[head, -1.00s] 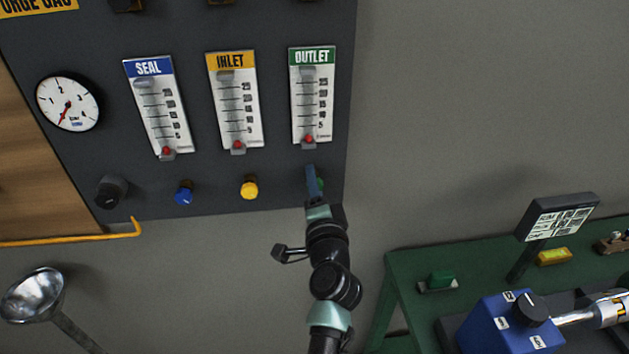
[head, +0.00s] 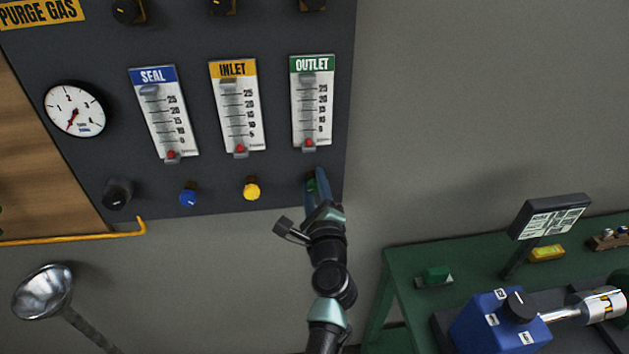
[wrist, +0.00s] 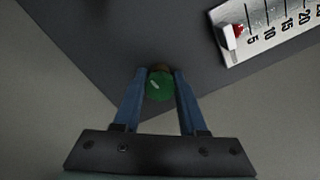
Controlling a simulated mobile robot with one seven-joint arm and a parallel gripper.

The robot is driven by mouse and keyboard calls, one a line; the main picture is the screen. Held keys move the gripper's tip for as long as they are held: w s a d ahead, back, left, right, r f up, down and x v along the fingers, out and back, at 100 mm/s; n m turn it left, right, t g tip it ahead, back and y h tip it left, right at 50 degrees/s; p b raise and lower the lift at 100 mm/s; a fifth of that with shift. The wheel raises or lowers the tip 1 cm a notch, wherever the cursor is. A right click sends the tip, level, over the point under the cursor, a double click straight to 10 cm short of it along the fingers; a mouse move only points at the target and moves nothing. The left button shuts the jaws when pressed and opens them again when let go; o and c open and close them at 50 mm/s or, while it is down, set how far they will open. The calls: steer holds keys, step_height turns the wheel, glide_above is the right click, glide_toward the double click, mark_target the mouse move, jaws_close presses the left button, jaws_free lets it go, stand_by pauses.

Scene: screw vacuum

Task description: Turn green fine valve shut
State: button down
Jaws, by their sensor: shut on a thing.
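The green fine valve (wrist: 159,86) is a small round knob with a pale mark on its face, set on the dark panel below the OUTLET gauge (head: 312,102). In the wrist view the two blue fingers of my gripper (wrist: 160,92) stand on either side of the knob and are shut on it. In the head view my gripper (head: 317,188) reaches up to the panel's lower right corner and hides most of the green knob. The red marker in the OUTLET gauge sits at the bottom of its scale.
A yellow knob (head: 252,191), a blue knob (head: 188,197) and a black knob (head: 117,194) stand left of my gripper. An orange pipe (head: 75,239) runs below the panel. A green bench (head: 405,265) with a blue machine (head: 490,327) is at lower right.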

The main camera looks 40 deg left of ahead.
steer(key=shift+m, duration=0.9)
steer(key=shift+f+p, duration=0.1)
steer(key=shift+p, duration=0.2)
steer(key=shift+c, duration=2.3)
jaws_free()
steer(key=shift+d, duration=0.1)
steer(key=v, duration=1.3)
steer(key=shift+b, duration=0.4)
